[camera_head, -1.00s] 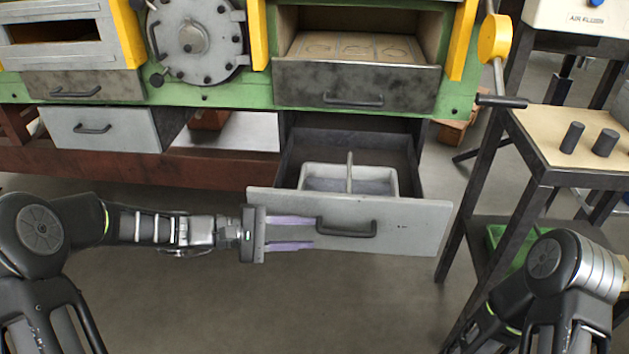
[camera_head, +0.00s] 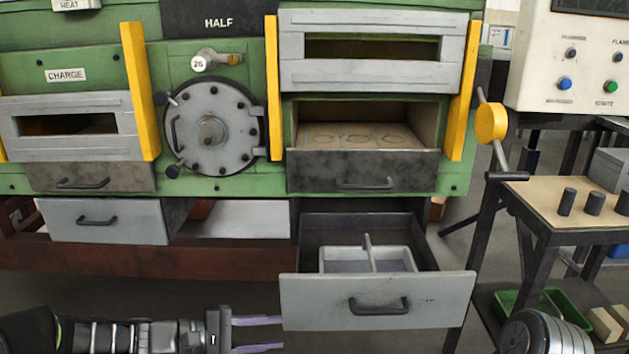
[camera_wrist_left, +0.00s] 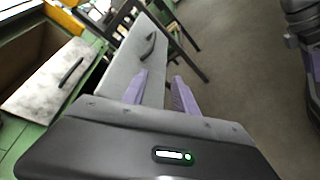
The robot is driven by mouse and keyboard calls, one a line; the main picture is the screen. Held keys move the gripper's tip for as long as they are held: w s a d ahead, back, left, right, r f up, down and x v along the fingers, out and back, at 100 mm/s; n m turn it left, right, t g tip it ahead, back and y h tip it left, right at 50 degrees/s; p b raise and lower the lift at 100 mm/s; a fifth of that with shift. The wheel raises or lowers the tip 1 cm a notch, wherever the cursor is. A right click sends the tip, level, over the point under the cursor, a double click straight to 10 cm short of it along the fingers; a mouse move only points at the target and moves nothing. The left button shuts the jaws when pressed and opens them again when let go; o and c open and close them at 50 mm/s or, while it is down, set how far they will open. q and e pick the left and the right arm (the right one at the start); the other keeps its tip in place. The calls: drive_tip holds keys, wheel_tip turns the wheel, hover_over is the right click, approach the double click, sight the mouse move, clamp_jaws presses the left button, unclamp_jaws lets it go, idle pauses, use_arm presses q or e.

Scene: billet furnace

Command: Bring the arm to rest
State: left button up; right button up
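My left gripper (camera_head: 258,334) is at the lower left of the head view, its two purple fingers apart with nothing between them. Its fingertips are close to the left edge of the open drawer's grey front (camera_head: 320,301), beside it in the picture. In the left wrist view the fingers (camera_wrist_left: 158,90) are also spread and empty, with the drawer front (camera_wrist_left: 132,62) beyond them. Of my right arm only a link (camera_head: 541,332) shows at the bottom right; its gripper is out of view.
The open drawer holds a light tray (camera_head: 326,262) with an upright divider. The furnace door (camera_head: 232,148) is round and shut. A side table (camera_head: 540,205) with several dark cylinders stands at right. Floor is clear below the drawers.

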use_arm(q)
drive_tip(key=s+a+f+m+g+y, duration=0.15)
drive_tip(key=s+f+y, duration=0.25)
drive_tip(key=f, duration=0.5)
drive_tip(key=s+a+f+y, duration=0.3)
drive_tip(key=s+f, duration=0.1)
drive_tip(key=f, duration=0.6)
drive_tip(key=s+a+f+m+g+y, duration=0.15)
drive_tip(key=s+f+y, duration=0.25)
drive_tip(key=f, duration=0.5)
drive_tip(key=s+d+f+m+g, duration=0.1)
drive_tip(key=s+d+f+m, duration=0.25)
drive_tip(key=s, duration=0.35)
drive_tip(key=s+d+f+m, duration=0.2)
drive_tip(key=s+d, duration=0.3)
drive_tip(key=s, duration=0.3)
wheel_tip(320, 180, up, 18)
drive_tip(key=p, duration=1.8)
drive_tip(key=shift+w+a+r+h+p, duration=0.25)
drive_tip(key=shift+w+a+h+p, duration=0.05)
drive_tip(key=shift+w+a, duration=0.15)
drive_tip(key=shift+f, duration=0.1)
drive_tip(key=shift+d, duration=0.1)
